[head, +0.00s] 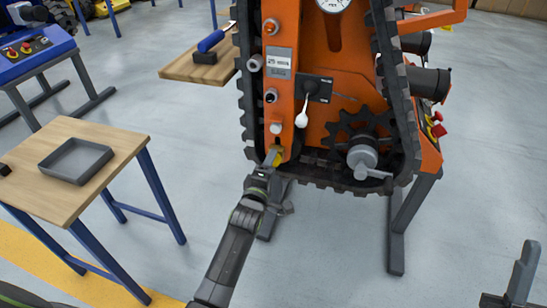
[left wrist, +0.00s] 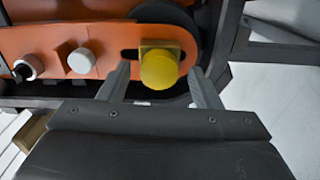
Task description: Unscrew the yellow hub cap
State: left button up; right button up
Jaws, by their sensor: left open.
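The yellow hub cap (left wrist: 160,68) sits on the lower part of the orange carrier's side, on a yellow square base by a dark slot. In the head view the yellow hub cap (head: 279,150) is small and partly hidden by my left gripper (head: 273,158). In the left wrist view my left gripper (left wrist: 160,76) is open, one finger on each side of the cap, with visible gaps. Its fingers look empty. A dark grey part at the lower right of the head view may be my right gripper (head: 517,285); it is cut off by the frame.
The tracked carrier (head: 345,85) stands on grey legs, with a black track, a toothed wheel (head: 360,140) and a white-tipped lever (head: 302,119). A wooden table (head: 100,150) with a grey tray (head: 50,172) stands left.

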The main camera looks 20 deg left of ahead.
pick_arm(q)
jog(key=m+p, duration=0.2)
jog(key=m, duration=1.5)
jog(key=shift+c, duration=0.5)
jog(key=c, duration=0.7)
jog(key=n+b, duration=0.1)
jog(key=n, duration=0.2)
jog(key=shift+f+n, duration=0.1)
jog(key=shift+n, duration=0.3)
jog(key=n+b, duration=0.3)
jog(key=n, duration=0.2)
jog(key=shift+n, duration=0.4)
